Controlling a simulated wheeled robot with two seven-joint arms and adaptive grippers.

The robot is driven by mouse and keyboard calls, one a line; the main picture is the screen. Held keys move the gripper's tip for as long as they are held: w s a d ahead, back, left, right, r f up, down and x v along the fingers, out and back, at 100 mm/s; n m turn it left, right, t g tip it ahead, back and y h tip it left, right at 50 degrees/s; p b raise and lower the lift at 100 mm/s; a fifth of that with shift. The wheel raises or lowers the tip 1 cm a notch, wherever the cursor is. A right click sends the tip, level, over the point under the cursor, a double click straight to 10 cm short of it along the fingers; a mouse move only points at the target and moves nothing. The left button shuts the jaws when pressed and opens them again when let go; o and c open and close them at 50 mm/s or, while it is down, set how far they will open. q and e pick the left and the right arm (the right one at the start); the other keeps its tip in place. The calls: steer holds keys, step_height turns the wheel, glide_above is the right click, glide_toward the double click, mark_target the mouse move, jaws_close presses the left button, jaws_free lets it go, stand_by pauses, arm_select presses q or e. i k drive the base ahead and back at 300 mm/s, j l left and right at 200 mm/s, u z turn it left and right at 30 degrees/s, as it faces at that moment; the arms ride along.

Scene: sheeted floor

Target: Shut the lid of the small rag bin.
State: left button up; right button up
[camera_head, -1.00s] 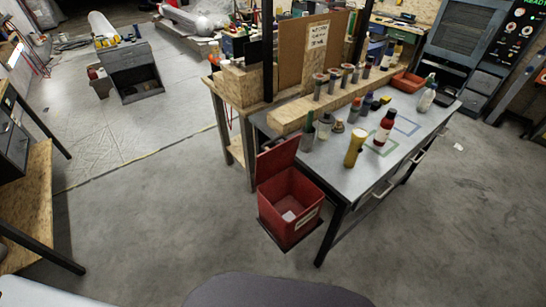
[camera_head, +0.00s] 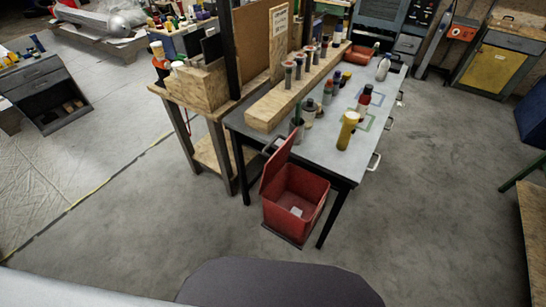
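The small red rag bin (camera_head: 289,214) stands on the floor at the near left end of the metal workbench, close to its front leg. Its red lid (camera_head: 278,164) is open and tilted up on the left side. A pale scrap (camera_head: 296,211) lies inside on the bottom. Neither of my grippers shows in the head view.
A wooden bench (camera_head: 178,106) stands left of the bin. Open concrete floor (camera_head: 130,220) lies to the left and in front. A wooden-topped table edge (camera_head: 533,215) is at the far right.

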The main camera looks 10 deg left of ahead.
mark_target(275, 162)
steer(key=i+j+z, duration=0.2)
steer(key=j+z, duration=0.15)
steer(key=j, duration=0.25)
steer(key=i+j+z, duration=0.2)
steer(key=j, duration=0.15)
steer(key=i+j+z, duration=0.2)
steer(key=j+z, duration=0.15)
steer(key=j, duration=0.15)
